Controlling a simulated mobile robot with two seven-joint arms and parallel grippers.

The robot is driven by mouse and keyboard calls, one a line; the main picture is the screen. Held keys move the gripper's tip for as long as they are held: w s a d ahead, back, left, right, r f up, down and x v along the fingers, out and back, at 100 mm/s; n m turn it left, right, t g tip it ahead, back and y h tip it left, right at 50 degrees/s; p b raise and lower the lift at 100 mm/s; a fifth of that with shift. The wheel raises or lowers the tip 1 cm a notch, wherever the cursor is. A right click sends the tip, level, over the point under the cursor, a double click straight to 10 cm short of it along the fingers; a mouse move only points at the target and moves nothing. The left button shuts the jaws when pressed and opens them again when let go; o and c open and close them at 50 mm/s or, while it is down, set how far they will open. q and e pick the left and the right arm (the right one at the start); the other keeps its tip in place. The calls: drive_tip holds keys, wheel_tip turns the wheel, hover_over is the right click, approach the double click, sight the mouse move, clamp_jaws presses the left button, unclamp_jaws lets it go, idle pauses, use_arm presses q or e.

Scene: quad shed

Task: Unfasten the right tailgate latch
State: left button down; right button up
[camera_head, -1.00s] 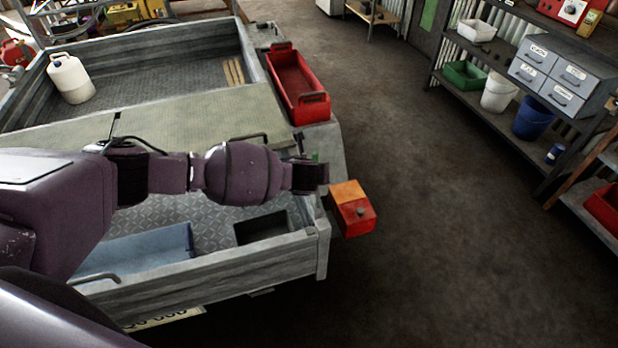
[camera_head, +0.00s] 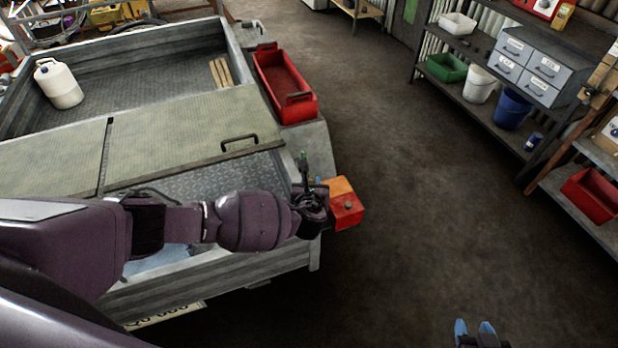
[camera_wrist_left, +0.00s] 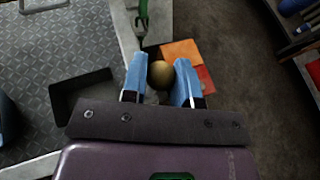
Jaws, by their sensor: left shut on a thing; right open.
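The right tailgate latch shows as a round brass-coloured knob (camera_wrist_left: 161,75) between the blue fingers of my left gripper (camera_wrist_left: 160,82) in the left wrist view. The left gripper (camera_head: 314,200) is shut on this knob at the right rear corner of the trailer; in the head view the gripper and wrist hide the latch. The tailgate (camera_head: 215,284) stands upright along the rear of the trailer bed, partly hidden behind my left arm. My right gripper (camera_head: 474,331) is open and empty at the bottom edge of the head view, over the floor.
An orange and red tail lamp (camera_head: 346,208) sits just right of the corner. A red tray (camera_head: 287,106) rests on the trailer's side. Shelves (camera_head: 475,105) stand at right. The floor between is clear.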

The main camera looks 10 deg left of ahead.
use_arm(q)
drive_tip(key=shift+s+d+f, duration=0.25)
drive_tip(key=shift+s+d, duration=0.05)
drive_tip(key=shift+s, duration=0.05)
drive_tip(key=c, duration=1.2)
unclamp_jaws()
drive_tip(key=o, duration=0.3)
drive_tip(key=shift+w+r, duration=0.1)
drive_tip(key=p+v, duration=0.1)
drive_tip(key=v, duration=0.9)
drive_tip(key=shift+s+r, duration=0.25)
drive_tip(key=shift+s, duration=0.1)
